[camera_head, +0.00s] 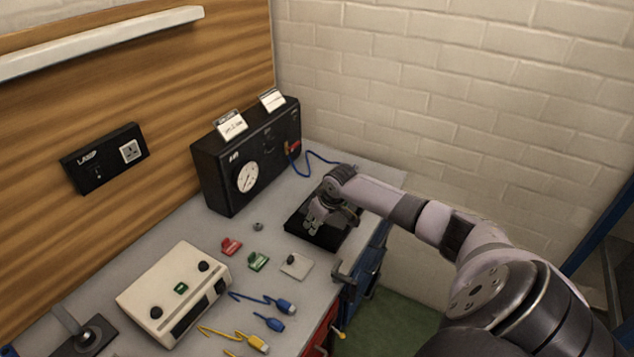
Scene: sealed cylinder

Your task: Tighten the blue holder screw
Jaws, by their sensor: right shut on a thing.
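My right gripper (316,219) points down over a black tray-like base (329,243) near the right end of the grey bench. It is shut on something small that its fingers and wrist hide. I cannot make out the blue holder screw; the gripper covers the middle of the black base. My left gripper is out of view.
A black gauge box (217,182) with a blue cable (320,159) stands behind the gripper. A beige box (176,291), red block (231,246), green block (258,262), white plate (296,266), blue and yellow cables lie leftward. A brick wall (440,90) is behind.

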